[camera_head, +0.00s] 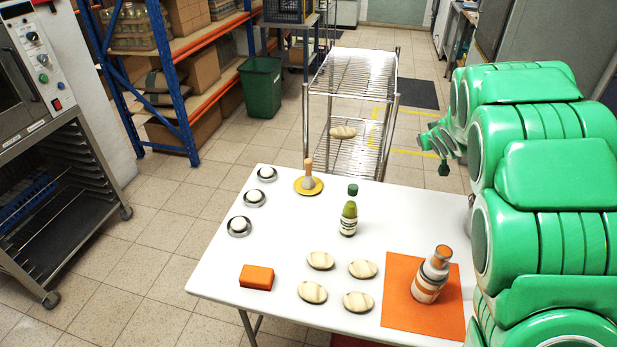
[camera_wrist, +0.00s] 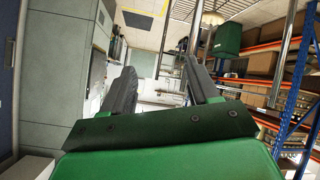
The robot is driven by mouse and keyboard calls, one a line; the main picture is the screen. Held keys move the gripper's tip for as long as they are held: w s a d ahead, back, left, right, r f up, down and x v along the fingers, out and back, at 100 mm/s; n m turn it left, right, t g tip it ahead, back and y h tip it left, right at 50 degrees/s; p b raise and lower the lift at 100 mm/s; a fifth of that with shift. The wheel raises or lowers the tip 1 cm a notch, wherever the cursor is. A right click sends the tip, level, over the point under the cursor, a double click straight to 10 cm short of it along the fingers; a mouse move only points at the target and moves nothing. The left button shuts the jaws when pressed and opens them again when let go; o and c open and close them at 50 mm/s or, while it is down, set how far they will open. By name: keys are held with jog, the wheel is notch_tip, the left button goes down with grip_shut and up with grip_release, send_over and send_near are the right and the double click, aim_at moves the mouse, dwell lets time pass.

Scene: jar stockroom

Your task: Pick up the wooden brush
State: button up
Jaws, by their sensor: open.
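The wooden brush (camera_head: 309,167) stands upright, handle up, on a round yellow disc (camera_head: 314,190) near the back edge of the white table (camera_head: 215,270). Its handle is light wood and its lower part is greyish. My gripper (camera_head: 433,156) is in the air right of the brush and beyond the table's back right corner, well apart from it. In the wrist view my gripper (camera_wrist: 160,76) has its two dark fingers spread with nothing between them. I cannot make out the brush in the wrist view.
A green-capped bottle (camera_head: 348,218) stands right of the brush, and white round items in dark dishes (camera_head: 254,197) left. Several striped oval pieces (camera_head: 321,261), an orange block (camera_head: 256,277) and a bottle (camera_head: 431,277) on an orange mat (camera_head: 398,313) are nearer. A wire rack (camera_head: 352,72) stands behind.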

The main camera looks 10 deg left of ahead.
jog(key=w+a+f+n+y, duration=0.3)
jog(key=w+a+f+y, duration=0.15)
jog(key=a, duration=0.35)
jog(key=n+g+y, duration=0.4)
jog(key=n+y, duration=0.1)
jog(key=y, duration=0.7)
send_near(309, 164)
jog(key=w+a, duration=0.2)
jog(key=w, duration=0.1)
jog(key=shift+s+f+x, duration=0.15)
jog(key=shift+x, duration=1.2)
jog(key=shift+s+f+x, duration=0.1)
jog(key=shift+f+x, duration=0.05)
jog(key=shift+x, duration=1.2)
jog(key=shift+s+f+x, duration=0.15)
jog(key=shift+x, duration=1.15)
jog(key=shift+a, duration=0.15)
grip_shut()
